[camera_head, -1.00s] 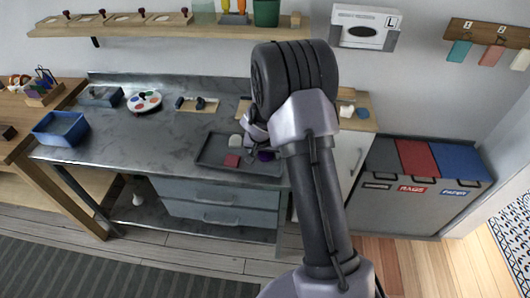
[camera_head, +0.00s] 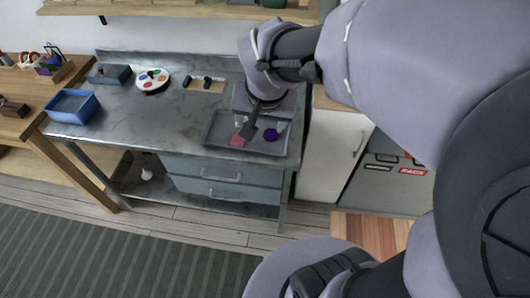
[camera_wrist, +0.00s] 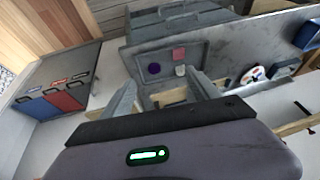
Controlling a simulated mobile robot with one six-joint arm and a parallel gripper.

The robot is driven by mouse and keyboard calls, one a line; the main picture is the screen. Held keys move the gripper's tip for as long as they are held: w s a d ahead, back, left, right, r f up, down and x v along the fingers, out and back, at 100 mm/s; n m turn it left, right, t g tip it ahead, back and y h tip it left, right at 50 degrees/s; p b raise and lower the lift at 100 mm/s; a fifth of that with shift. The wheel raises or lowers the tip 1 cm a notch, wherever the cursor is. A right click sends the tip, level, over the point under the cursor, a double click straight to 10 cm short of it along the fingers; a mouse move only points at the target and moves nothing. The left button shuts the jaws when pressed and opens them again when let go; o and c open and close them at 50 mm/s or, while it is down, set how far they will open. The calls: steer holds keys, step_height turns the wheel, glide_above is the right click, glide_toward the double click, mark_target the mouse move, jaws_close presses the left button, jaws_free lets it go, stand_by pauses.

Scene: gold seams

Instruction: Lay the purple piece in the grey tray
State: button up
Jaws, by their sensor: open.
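The purple piece (camera_head: 270,134) is a small round piece lying in the right part of the grey tray (camera_head: 222,125) on the worktop. A red-pink piece (camera_head: 237,140) lies in the same tray, to its left. In the wrist view the purple piece (camera_wrist: 154,69), the pink piece (camera_wrist: 179,54) and a white piece (camera_wrist: 180,70) all sit inside the tray (camera_wrist: 162,55). My gripper (camera_head: 266,124) is over the tray, its fingers pointing down. In the wrist view my gripper (camera_wrist: 165,92) is open, with nothing between its fingers. The white piece is hidden in the head view.
A blue bin (camera_head: 72,106), a paint palette (camera_head: 152,79) and a dark box (camera_head: 108,74) stand left on the worktop. A wall shelf (camera_head: 180,10) runs above. Lidded bins (camera_head: 385,180) stand at the right. The worktop's middle is clear.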

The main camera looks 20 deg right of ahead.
steer(key=s+a+r+n+y, duration=0.1)
steer(key=s+a+r, duration=0.1)
steer(key=s+a, duration=0.2)
steer(key=s+a+r+n+t+y, duration=0.1)
steer(key=s+a, duration=0.3)
steer(key=s, duration=0.5)
steer(key=shift+s+a+r+y, duration=0.2)
steer(key=shift+s+r+y, duration=0.05)
steer(key=shift+r+y, duration=0.35)
